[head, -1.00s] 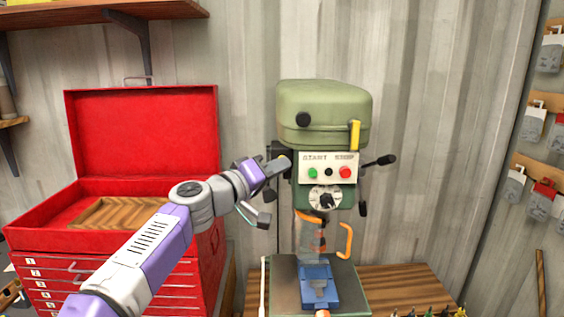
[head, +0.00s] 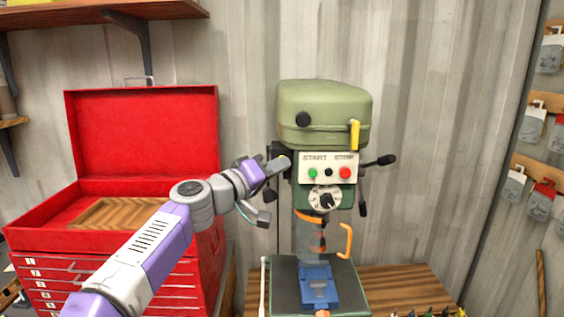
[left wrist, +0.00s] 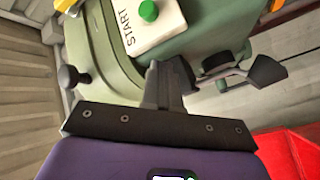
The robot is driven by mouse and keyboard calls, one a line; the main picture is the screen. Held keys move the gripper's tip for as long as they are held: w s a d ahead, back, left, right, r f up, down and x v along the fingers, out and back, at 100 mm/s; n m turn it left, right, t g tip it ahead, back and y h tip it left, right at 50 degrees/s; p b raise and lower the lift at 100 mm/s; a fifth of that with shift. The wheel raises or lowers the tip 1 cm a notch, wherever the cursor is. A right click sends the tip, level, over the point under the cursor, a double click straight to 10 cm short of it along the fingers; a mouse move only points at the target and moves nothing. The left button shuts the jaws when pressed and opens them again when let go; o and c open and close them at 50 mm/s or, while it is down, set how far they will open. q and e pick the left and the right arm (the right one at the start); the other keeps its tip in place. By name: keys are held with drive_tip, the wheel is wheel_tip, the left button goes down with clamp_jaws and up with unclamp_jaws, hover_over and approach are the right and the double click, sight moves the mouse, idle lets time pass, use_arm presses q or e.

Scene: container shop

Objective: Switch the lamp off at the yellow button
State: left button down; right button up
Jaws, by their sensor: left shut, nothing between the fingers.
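A green drill press (head: 322,103) stands in the middle of the head view. Its white panel (head: 340,160) carries a green START button (head: 312,174), a small black button (head: 328,172) and a red STOP button (head: 345,173). I cannot make out a yellow button or a lamp for certain. A yellow lever (head: 355,135) is on the press's upper front. My left gripper (head: 280,164) is shut and empty at the press's left side, left of the panel. In the left wrist view its closed fingers (left wrist: 168,72) point at the green housing below the START label. The right gripper is out of view.
A red tool chest (head: 145,127) with an open lid stands at the left. Black handles (head: 380,161) stick out from the press's right side. A blue vise (head: 318,285) sits on the press base. Small tools (head: 430,312) line the bench front.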

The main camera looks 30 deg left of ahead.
use_arm(q)
drive_tip(key=shift+s+d+b, duration=0.3)
drive_tip(key=shift+s, duration=0.2)
drive_tip(key=shift+s+d+f+b, duration=0.1)
drive_tip(key=shift+s+d+b, duration=0.15)
drive_tip(key=shift+s+b, duration=0.1)
drive_tip(key=s+d, duration=0.1)
drive_tip(key=s+b, duration=0.1)
drive_tip(key=s, duration=0.1)
drive_tip(key=s+d, duration=0.1)
drive_tip(key=shift+s+d+b, duration=0.2)
drive_tip(key=shift+d+b, duration=0.1)
drive_tip(key=shift+d, duration=0.05)
